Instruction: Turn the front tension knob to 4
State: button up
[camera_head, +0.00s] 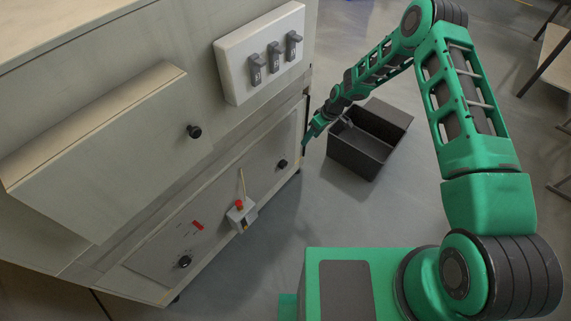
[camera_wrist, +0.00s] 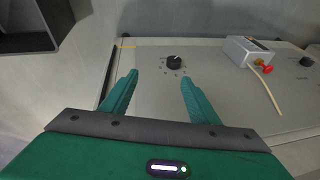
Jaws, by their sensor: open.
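A black round knob (camera_wrist: 174,62) with a light pointer line and small dial marks around it sits on the pale lower panel in the wrist view. The numbers are too small to read. It appears to be the right-hand lower knob (camera_head: 283,163) in the head view. A second lower knob (camera_head: 185,262) sits at the panel's left end, also at the right edge of the wrist view (camera_wrist: 306,61). I cannot tell from any label which is the front tension knob. My gripper (camera_wrist: 158,78) is open and empty, its fingers apart, short of the nearer knob.
A grey box (camera_head: 241,214) with a red button and a thin pale stick projects from the panel between the lower knobs. A white plate (camera_head: 234,74) with three grey switches is above. A dark open bin (camera_head: 345,155) stands on the floor beside the cabinet.

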jog(key=y, duration=0.1)
send_near(286, 163)
jog(key=shift+n, duration=0.3)
jog(key=x, duration=0.9)
jog(key=shift+w+a+f, duration=0.1)
jog(key=shift+a+f, duration=0.1)
jog(key=shift+f, duration=0.1)
jog(key=c, duration=1)
jog(key=shift+d, duration=0.1)
jog(key=shift+c, duration=0.2)
